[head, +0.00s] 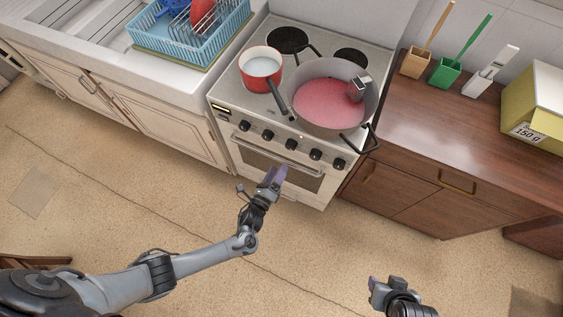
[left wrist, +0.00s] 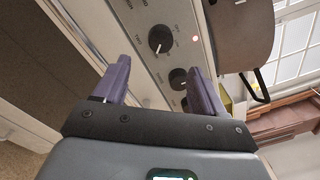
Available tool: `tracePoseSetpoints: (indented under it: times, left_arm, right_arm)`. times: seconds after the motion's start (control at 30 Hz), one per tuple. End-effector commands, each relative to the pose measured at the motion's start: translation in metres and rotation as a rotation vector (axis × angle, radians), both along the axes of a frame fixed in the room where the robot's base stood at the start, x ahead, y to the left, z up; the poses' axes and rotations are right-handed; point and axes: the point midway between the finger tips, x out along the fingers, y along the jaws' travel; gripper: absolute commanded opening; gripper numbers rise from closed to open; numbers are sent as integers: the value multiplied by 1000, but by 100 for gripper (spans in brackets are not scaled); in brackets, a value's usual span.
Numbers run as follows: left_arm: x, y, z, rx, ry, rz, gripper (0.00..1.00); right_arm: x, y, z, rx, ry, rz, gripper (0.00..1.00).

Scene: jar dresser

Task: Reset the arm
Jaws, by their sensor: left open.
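My left gripper (head: 273,177) is in front of the stove, near the oven door, with its purple fingers apart and nothing between them. In the left wrist view the open fingers (left wrist: 160,85) face the stove's knob panel, with a black knob (left wrist: 161,39) beyond the gap. My right gripper (head: 385,287) is at the bottom of the head view, low over the floor. Only part of it shows, and its finger gap cannot be made out.
The stove (head: 229,92) carries a red pot (head: 262,70) with pale liquid and a wide pan (head: 325,100) of pink-red liquid with a grey object in it. A dish rack (head: 217,42) is left. The right counter (head: 440,120) holds brushes and a yellow box (head: 533,100). The floor (head: 120,200) is mostly clear.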

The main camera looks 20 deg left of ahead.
Motion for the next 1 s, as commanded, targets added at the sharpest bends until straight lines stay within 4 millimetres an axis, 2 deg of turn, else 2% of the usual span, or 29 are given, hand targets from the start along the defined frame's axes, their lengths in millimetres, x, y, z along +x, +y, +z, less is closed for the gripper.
tracePoseSetpoints:
  times: [0.2,0.67,0.83,0.93,1.0]
  left_arm:
    - [-10,0,0,0,0,0,71]
    - [-13,0,-3,0,6,0,71]
    - [-38,0,-23,-2,51,2,71]
    - [-66,6,-40,-18,96,29,71]
    - [-83,6,-37,-74,106,59,71]
  right_arm:
    - [0,0,2,1,0,-1,45]
    - [0,2,2,9,0,-6,45]
    - [0,2,2,11,1,-7,45]
    - [0,2,2,10,0,-7,45]
    - [0,2,2,10,-1,-6,45]
